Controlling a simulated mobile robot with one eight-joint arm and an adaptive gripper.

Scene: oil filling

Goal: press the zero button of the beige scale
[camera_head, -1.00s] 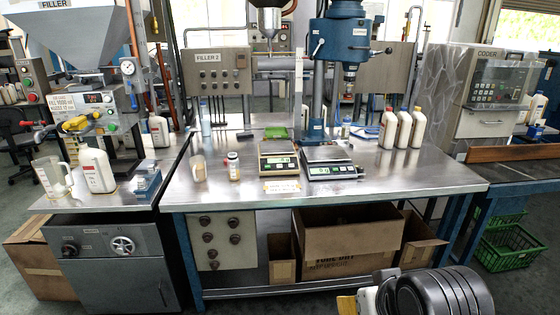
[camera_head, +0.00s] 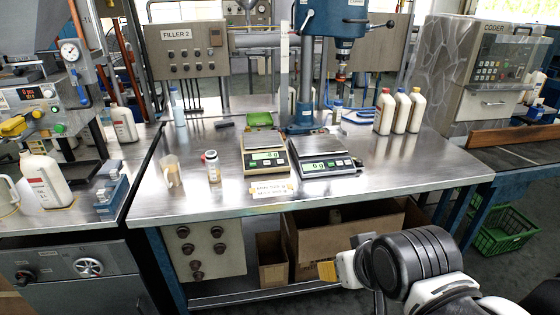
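The beige scale (camera_head: 252,171) stands on the steel workbench (camera_head: 395,177), left of the dark grey scale (camera_head: 342,171). Its green display is lit at the front edge; the reading is too small to read surely. Its zero button is too small to make out. A green item (camera_head: 259,118) lies at the beige scale's far end. My arm shows at the bottom right, in front of the bench and well short of the scale.
A paper label (camera_head: 272,190) lies in front of the scales. A small bottle (camera_head: 212,167) and a beige jug (camera_head: 172,171) stand left of the beige scale. A blue drill-like press (camera_head: 330,30) rises behind. Several white bottles stand at the right.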

